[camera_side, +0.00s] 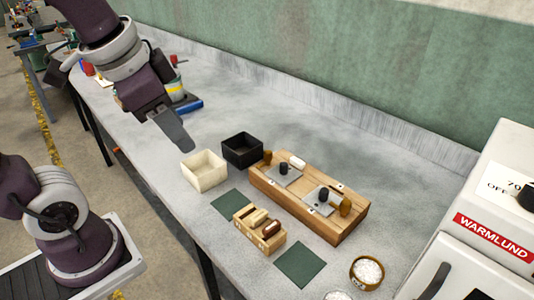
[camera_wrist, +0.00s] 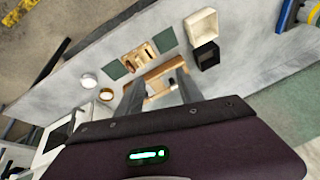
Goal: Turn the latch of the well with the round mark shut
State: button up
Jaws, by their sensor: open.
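A long wooden block (camera_side: 292,204) lies on the counter with two grey plates, the left plate (camera_side: 274,178) and the right plate (camera_side: 313,205), each bearing a dark knob. My gripper (camera_side: 184,147) is open and empty, above the counter to the left of the block. In the wrist view the fingers partly hide the block (camera_wrist: 158,91).
A cream bin (camera_side: 204,175) and a black bin (camera_side: 242,152) stand left of the block. A small wooden rack (camera_side: 249,233) with rounded pieces sits in front, between green mats (camera_side: 229,203) (camera_side: 300,264).

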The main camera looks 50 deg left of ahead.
jog(key=w+a+f+m+g, duration=0.2)
jog(key=w+m, duration=0.3)
jog(key=w, duration=0.7)
jog(key=m+g, duration=0.3)
jog(key=m, duration=0.4)
send_over(268, 152)
jog(key=shift+h, duration=0.4)
notch_tip(268, 152, down, 12)
jog(key=shift+d+f, duration=0.1)
jog(key=shift+f, duration=0.05)
notch_tip(268, 152, down, 7)
jog(key=shift+f, duration=0.1)
grip_shut()
